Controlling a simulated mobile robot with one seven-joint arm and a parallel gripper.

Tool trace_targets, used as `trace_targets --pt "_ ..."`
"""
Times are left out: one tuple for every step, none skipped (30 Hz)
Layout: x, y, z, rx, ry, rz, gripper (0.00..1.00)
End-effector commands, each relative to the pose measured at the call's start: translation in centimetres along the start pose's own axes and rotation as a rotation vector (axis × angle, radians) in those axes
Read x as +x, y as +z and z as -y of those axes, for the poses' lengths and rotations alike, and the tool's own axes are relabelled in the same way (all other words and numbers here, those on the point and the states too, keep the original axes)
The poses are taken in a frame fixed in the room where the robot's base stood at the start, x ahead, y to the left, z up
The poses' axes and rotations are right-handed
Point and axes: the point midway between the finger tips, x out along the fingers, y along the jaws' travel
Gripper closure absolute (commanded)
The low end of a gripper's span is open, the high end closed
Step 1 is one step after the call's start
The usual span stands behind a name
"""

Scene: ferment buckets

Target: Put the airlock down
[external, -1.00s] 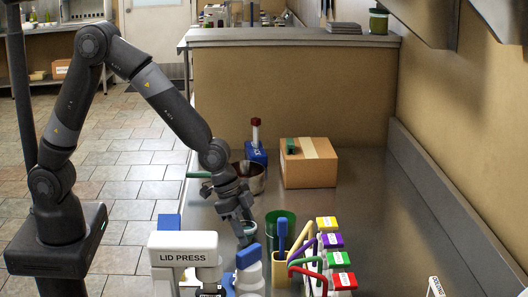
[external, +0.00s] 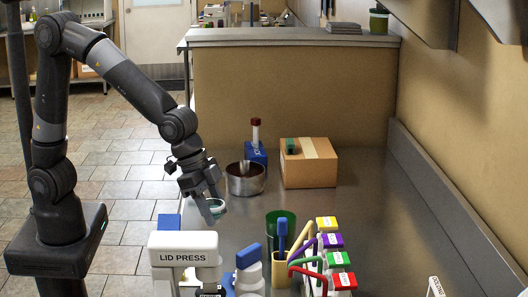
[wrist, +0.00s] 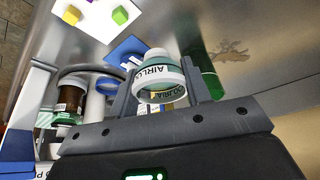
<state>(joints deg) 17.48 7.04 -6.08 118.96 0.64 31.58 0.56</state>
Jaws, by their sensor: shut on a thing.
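The airlock is a small white and teal ring-like piece with black lettering, seen close up in the wrist view (wrist: 160,82). My gripper (wrist: 162,92) is shut on it, one finger on each side. In the external view my gripper (external: 212,203) points down behind the lid press, with the airlock (external: 216,208) at its fingertips, partly hidden by a finger. It appears to be above the counter, though its exact height cannot be told.
The lid press (external: 183,248) stands in front. A metal pot (external: 246,180) is behind and right. A green cup (external: 281,228), a blue-capped bottle (external: 249,258) and a row of colour-capped items (external: 334,243) stand to the right. A cardboard box (external: 309,168) is farther back. The counter's right side has bare room.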

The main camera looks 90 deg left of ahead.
Motion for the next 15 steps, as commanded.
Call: trace_targets --pt "-0.5 -0.1 -0.4 0.003 0.000 -0.003 0.78" --pt "-0.8 -0.2 -0.5 0.002 0.000 -0.004 0.78" --pt "-1.3 -0.3 -0.7 0.001 0.000 -0.004 0.78" --pt "-1.7 -0.5 -0.8 0.001 0.000 -0.004 0.78" --pt "-2.2 -0.7 -0.8 0.001 0.000 -0.005 0.78" --pt "-3.1 -1.1 -0.8 0.000 -0.001 -0.006 0.78" --pt "-3.7 -1.3 -0.8 0.000 -0.001 -0.006 0.78" --pt "-4.2 -1.5 -0.8 0.000 -0.001 -0.005 0.78" --pt "-5.0 -1.9 -0.8 -0.001 -0.001 -0.006 0.78" --pt "-5.7 -2.1 -0.8 -0.001 -0.001 -0.007 0.78" --pt "-5.1 -2.5 -0.3 -0.005 -0.001 0.001 0.78" --pt "-4.9 -3.1 0.2 -0.006 -0.001 0.002 0.78" --pt "-4.7 -3.6 0.5 -0.008 0.000 0.002 0.78" --pt "-4.6 -4.1 0.9 -0.009 0.000 0.002 0.78" --pt "-4.5 -4.7 1.5 -0.011 -0.001 0.001 0.78"
